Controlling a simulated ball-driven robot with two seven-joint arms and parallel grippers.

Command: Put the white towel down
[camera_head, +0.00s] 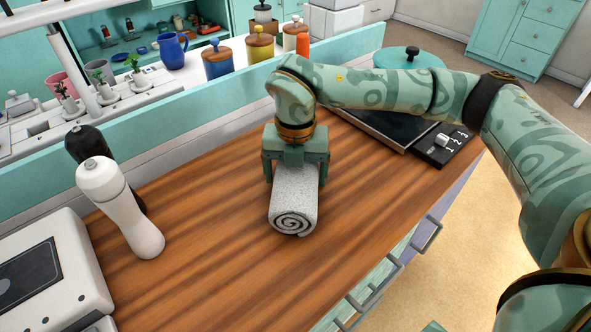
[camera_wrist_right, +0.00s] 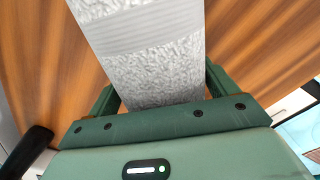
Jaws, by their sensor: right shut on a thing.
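The white towel (camera_head: 294,205) is rolled up, with its spiral end facing the front in the head view. It is at the middle of the wooden counter (camera_head: 215,235), on or just above it; I cannot tell which. My right gripper (camera_head: 295,172) is above the towel, shut on it with a finger on each side. In the right wrist view the towel (camera_wrist_right: 150,60) lies between the two fingers of the gripper (camera_wrist_right: 158,100) and runs up out of the picture. My left gripper is not in view.
A white mill (camera_head: 120,205) and a black mill (camera_head: 88,143) stand to the left, behind a white appliance (camera_head: 50,275). The counter around the towel is clear. Door handles (camera_head: 428,236) line the front edge.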

